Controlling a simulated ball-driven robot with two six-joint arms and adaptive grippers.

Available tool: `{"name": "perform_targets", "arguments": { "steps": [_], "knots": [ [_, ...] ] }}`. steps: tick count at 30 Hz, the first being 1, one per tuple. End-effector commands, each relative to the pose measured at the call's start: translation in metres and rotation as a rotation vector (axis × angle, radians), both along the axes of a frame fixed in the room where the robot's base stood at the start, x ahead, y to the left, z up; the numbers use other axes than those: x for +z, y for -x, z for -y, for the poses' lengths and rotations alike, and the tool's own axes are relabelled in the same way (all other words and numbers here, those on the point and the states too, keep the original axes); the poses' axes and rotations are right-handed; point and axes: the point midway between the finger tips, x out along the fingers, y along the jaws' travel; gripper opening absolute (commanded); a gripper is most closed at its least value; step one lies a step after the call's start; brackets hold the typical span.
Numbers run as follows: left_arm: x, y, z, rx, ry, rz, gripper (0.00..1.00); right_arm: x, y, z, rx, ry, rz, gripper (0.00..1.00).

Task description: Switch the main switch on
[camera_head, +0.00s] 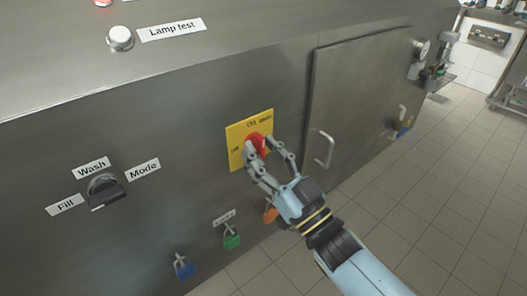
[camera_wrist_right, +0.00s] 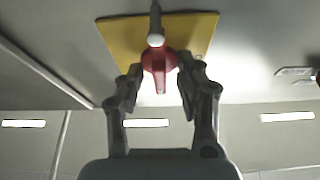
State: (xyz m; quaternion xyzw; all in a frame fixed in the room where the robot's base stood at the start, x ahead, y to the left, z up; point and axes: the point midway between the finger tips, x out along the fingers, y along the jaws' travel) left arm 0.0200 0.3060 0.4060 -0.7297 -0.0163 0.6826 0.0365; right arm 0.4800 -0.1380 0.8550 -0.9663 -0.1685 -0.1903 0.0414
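The main switch is a red rotary knob (camera_head: 257,140) on a yellow plate (camera_head: 236,133) on the machine's steel front. My right gripper (camera_head: 263,148) is at the knob, with fingers around it. In the right wrist view the red knob (camera_wrist_right: 159,66) lies between two dark fingertips, its narrow handle towards the palm, in front of the yellow plate (camera_wrist_right: 195,32). A slim pale-tipped part, seemingly another finger, overlaps the knob's top. Any gap between fingertips and knob is too small to judge, so a grip is unclear. My left gripper does not show.
A black Fill/Wash/Mode selector (camera_head: 104,191) is left of the plate. A Lamp test button (camera_head: 120,38) is on the sloped panel above. Blue (camera_head: 183,268) and green (camera_head: 231,240) valve handles are below. A door handle (camera_head: 325,150) stands out on the right, beside open tiled floor (camera_head: 400,215).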

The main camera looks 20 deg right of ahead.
Motion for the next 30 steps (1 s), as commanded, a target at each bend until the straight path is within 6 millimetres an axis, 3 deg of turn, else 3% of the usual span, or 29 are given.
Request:
{"name": "perform_targets", "arguments": {
  "steps": [5,18,23,30],
  "knots": [
    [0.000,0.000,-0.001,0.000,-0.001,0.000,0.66,-0.006,0.013,0.005,0.000,0.001,-0.002,0.36],
    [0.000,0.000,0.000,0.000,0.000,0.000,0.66,-0.041,0.091,0.032,0.000,0.001,-0.003,0.36],
    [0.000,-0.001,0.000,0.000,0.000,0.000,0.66,-0.046,0.103,0.037,0.000,0.001,-0.002,0.36],
    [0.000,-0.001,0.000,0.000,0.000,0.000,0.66,-0.046,0.105,0.037,0.000,0.000,-0.001,0.36]
  ]
}}
